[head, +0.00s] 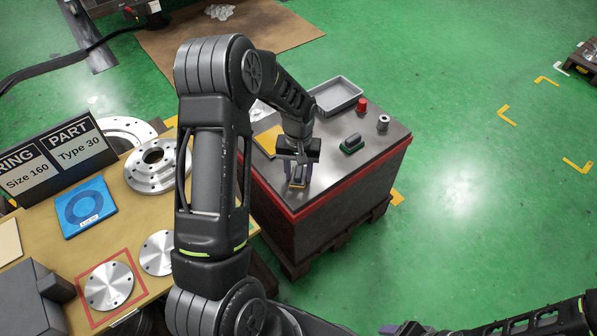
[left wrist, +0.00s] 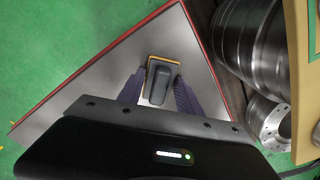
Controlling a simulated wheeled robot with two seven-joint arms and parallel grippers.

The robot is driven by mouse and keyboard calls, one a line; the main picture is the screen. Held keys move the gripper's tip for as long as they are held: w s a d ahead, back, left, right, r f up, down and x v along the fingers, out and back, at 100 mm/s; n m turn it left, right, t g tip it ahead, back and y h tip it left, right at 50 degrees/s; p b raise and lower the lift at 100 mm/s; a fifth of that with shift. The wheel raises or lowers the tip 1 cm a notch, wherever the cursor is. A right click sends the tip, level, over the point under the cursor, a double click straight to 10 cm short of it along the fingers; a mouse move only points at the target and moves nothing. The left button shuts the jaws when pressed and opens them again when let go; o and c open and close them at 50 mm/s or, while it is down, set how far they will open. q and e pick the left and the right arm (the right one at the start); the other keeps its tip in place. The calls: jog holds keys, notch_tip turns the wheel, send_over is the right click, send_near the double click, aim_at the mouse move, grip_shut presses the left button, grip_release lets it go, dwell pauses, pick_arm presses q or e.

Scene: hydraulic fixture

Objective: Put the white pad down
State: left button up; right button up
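My left gripper (head: 297,166) points down over the near left part of the dark-topped cabinet (head: 335,187). Its two purple fingers stand on either side of the dark grey handle of a pad (head: 297,184) and appear closed on it. The pad also shows in the left wrist view (left wrist: 160,80), with an orange-yellow rim around its base. No white face of it shows. It is low at the cabinet top; I cannot tell whether it touches. Part of my right arm shows at the bottom right, with its gripper (head: 390,329) mostly cut off by the frame edge.
On the cabinet top are a green pad (head: 351,144), a grey tray (head: 337,95), a red knob-like part (head: 361,105), a small metal cylinder (head: 382,122) and a yellow sheet (head: 268,140). A bench (head: 38,235) with metal flanges stands left.

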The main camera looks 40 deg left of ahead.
aim_at(299, 171)
pick_arm(q)
jog(key=o, duration=0.4)
jog(key=shift+r, duration=0.1)
jog(key=shift+r, duration=0.2)
notch_tip(299, 171, up, 12)
jog(key=p, duration=0.1)
jog(key=shift+p, duration=0.3)
jog(key=shift+f, duration=0.15)
dwell(0.4)
jog(key=s+d+f+m+h, duration=0.1)
jog(key=s+d+f, duration=0.2)
jog(key=d+f, duration=0.6)
jog(key=s+d+f+m+h, duration=0.2)
jog(key=s+d+f, duration=0.2)
jog(key=d+f, duration=0.45)
jog(key=s+d+f+h, duration=0.1)
jog(key=s+d+f, duration=0.4)
jog(key=s+d, duration=0.7)
jog(key=shift+s+f+m+t, duration=0.2)
jog(key=shift+s+m+t, duration=0.2)
jog(key=shift+s, duration=0.4)
